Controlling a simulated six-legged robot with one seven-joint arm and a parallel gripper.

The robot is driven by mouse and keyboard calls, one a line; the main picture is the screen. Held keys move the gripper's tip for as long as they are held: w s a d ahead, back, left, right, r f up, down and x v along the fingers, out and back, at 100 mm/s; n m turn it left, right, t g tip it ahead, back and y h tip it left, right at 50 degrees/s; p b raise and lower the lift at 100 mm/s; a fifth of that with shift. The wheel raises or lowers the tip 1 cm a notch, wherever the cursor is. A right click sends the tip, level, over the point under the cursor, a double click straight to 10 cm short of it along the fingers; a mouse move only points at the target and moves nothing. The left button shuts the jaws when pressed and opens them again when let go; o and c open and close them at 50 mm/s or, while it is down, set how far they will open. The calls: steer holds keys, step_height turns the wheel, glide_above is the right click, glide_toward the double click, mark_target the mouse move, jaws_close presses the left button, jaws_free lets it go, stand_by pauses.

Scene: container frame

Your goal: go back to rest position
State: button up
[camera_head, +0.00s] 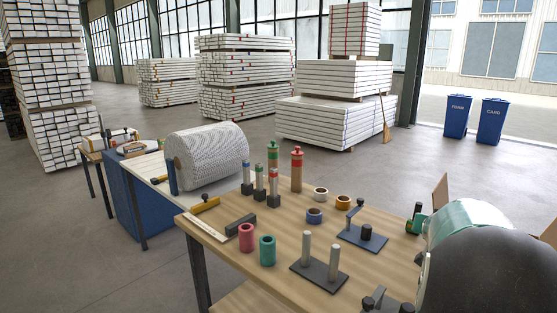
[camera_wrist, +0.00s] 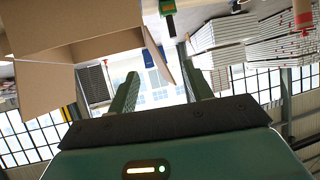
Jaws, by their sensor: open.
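My gripper (camera_wrist: 158,72) shows in the wrist view with its two fingers apart and nothing between them. That view is upside down, and the fingers point past an open cardboard box (camera_wrist: 80,48). A green and black object (camera_wrist: 168,8) shows at its top edge. In the head view my black and pale green arm fills the lower right corner over the wooden table (camera_head: 290,235), and the fingers cannot be made out there. A pink cylinder (camera_head: 246,238) and a teal cylinder (camera_head: 267,250) stand upright near the table's front left.
A dark base with two grey pegs (camera_head: 320,274), a blue base (camera_head: 362,238), tape rolls (camera_head: 314,215) and red-topped (camera_head: 297,168) and green-topped bottles stand on the table. A bubble-wrap roll (camera_head: 208,155) lies behind left. Two blue bins (camera_head: 474,118) stand far right. Open floor surrounds the tables.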

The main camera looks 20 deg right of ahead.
steer(key=w+a+r+n+y, duration=0.2)
steer(key=a+n+y, duration=0.1)
steer(key=a, duration=1.6)
steer(key=s+a+f+n+y, duration=0.1)
steer(key=s+a, duration=0.4)
steer(key=a, duration=0.5)
steer(key=s+a+f+n+g+y, duration=0.1)
steer(key=s+a+n+y, duration=0.2)
steer(key=s+a, duration=0.3)
steer(key=s+a+f+n+g+y, duration=0.1)
steer(key=s+a, duration=0.4)
steer(key=a, duration=0.9)
steer(key=n+y, duration=0.1)
steer(key=n, duration=0.1)
steer(key=shift+s+n+y, duration=0.2)
steer(key=shift+n+y, duration=0.1)
steer(key=shift+f, duration=0.1)
steer(key=c, duration=0.3)
steer(key=shift+d, duration=0.2)
